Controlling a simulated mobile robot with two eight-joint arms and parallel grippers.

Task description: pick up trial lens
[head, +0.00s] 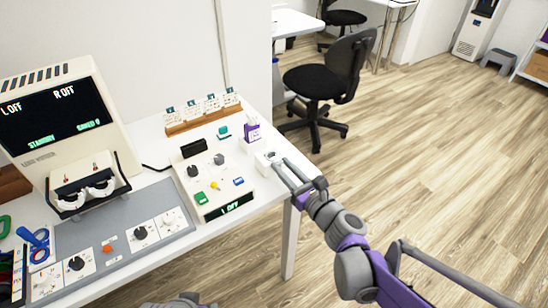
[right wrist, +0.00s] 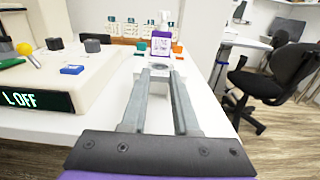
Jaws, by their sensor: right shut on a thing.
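My right gripper (head: 277,163) reaches over the right edge of the white table (head: 268,193) from the lower right. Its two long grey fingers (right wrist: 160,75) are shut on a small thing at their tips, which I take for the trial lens. It is mostly hidden between the fingertips, so its shape is unclear. A small white block (head: 265,158) with a dark spot on top stands right at the fingertips. I cannot tell whether the held thing still touches it.
A purple and white bottle (head: 252,131) stands just behind the fingertips. A control box (head: 225,188) reading "L OFF" is left of them. A black chair (head: 325,80) is beyond the table.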

